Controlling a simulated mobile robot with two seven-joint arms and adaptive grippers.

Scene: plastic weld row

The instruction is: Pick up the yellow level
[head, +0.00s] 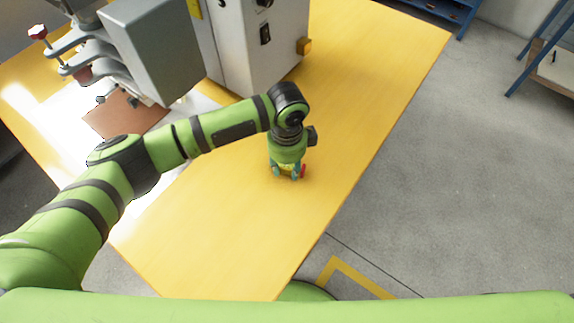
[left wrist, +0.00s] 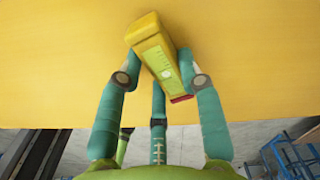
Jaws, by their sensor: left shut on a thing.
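The yellow level (left wrist: 158,62) shows in the left wrist view as a yellow block with a lime-green marked face and a red end. It sits tilted between the teal fingers of my left gripper (left wrist: 160,82), which is shut on it. In the head view the left gripper (head: 286,170) points down at the yellow table top, and the level is mostly hidden by the fingers; a red bit shows at their right. I cannot tell whether the level touches the table. My right gripper is not in view.
The yellow table (head: 340,110) is clear around the gripper and towards its right edge. A grey machine (head: 245,45) stands at the back, with a brown plate (head: 125,118) beside it. A blue-framed rack (head: 550,60) stands on the floor at the right.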

